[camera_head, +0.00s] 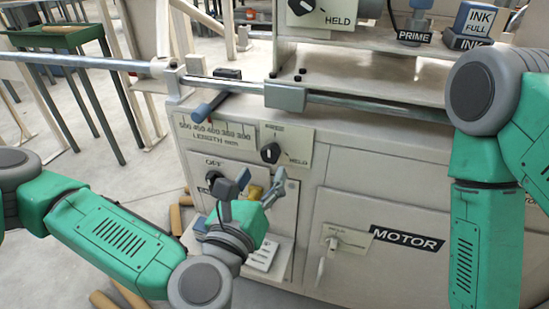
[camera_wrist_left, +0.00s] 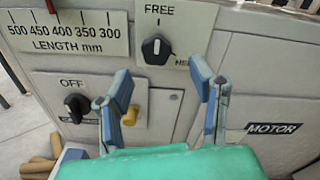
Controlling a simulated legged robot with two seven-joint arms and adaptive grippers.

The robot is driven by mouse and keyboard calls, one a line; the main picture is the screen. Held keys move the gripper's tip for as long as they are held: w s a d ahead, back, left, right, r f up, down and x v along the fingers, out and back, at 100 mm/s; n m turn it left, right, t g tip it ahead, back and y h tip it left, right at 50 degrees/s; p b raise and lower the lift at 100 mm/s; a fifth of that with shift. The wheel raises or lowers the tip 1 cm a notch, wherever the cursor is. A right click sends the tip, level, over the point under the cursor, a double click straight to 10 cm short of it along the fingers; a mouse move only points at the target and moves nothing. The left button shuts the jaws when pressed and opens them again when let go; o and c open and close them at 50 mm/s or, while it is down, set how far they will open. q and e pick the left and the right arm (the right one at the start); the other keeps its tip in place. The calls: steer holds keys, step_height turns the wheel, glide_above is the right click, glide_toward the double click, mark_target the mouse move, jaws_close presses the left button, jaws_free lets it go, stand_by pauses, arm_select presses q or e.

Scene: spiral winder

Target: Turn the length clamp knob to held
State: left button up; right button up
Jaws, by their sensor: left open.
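The length clamp knob (camera_head: 270,153) is a black round knob on a cream plate beside the length scale. In the left wrist view the knob (camera_wrist_left: 156,48) has its white mark pointing up toward FREE; HELD is at its lower right, partly hidden by a finger. My left gripper (camera_head: 262,184) is open and empty, below and in front of the knob. In the wrist view its blue fingertips (camera_wrist_left: 161,78) stand apart, one on each side below the knob, not touching it. My right arm shows at the right, but its gripper is out of view.
An OFF switch (camera_wrist_left: 77,106) and a yellow knob (camera_wrist_left: 130,115) sit below the plate. A steel rod (camera_head: 380,104) with a grey block (camera_head: 285,97) runs above. A blue-ended handle (camera_head: 208,107) sticks out at left. A MOTOR panel (camera_head: 380,265) is at right.

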mark_target(267, 158)
arm_select(q)
steer(key=x, duration=0.2)
steer(key=b+x, duration=0.1)
steer(key=x, duration=0.3)
steer(key=shift+w+a, duration=0.3)
steer(key=shift+a, duration=0.05)
steer(key=shift+w+d, duration=0.2)
steer(key=shift+d, duration=0.1)
jaws_close()
